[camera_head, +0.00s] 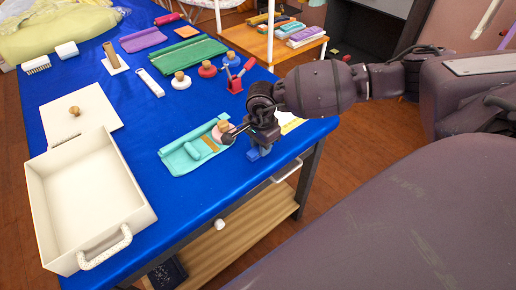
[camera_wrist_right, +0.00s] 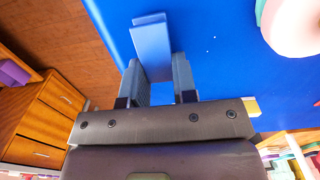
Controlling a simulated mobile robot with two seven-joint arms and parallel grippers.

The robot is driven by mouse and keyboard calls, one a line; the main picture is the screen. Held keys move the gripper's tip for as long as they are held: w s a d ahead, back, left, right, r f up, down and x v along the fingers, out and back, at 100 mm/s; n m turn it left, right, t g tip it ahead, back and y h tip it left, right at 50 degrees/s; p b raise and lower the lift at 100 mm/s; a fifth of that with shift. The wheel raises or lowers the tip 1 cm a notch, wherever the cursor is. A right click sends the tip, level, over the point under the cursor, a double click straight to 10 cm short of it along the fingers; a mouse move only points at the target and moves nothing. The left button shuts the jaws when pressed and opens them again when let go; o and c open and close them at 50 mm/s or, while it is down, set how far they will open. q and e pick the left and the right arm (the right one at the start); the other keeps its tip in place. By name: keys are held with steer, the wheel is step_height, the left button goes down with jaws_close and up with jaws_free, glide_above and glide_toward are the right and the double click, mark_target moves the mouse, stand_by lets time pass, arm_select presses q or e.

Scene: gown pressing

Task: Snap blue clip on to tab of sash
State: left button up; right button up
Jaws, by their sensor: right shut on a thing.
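My right gripper (camera_head: 264,148) is over the near right edge of the blue table. It is shut on a small blue clip (camera_head: 253,154). In the right wrist view the blue clip (camera_wrist_right: 151,45) stands out between the two grey fingers of the gripper (camera_wrist_right: 158,80). A teal sash (camera_head: 184,158) lies on the table to the left of the clip, with a rolled part and a brown strip on it. I cannot clearly make out its tab. The clip is apart from the sash. My left gripper is not in view.
A pink weight with a wooden knob (camera_head: 223,128) rests at the sash's right end. A white open box (camera_head: 130,205) stands at the left front. A red clamp (camera_head: 236,82) and a green folded cloth (camera_head: 190,60) lie farther back. Bare blue table lies around the sash.

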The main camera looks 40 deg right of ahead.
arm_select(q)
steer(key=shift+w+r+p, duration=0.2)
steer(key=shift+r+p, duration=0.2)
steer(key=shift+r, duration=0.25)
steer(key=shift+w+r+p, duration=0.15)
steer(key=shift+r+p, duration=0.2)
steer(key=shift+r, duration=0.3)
arm_select(e)
steer(key=shift+r, duration=1.75)
steer(key=o, duration=0.4)
steer(key=c, duration=0.4)
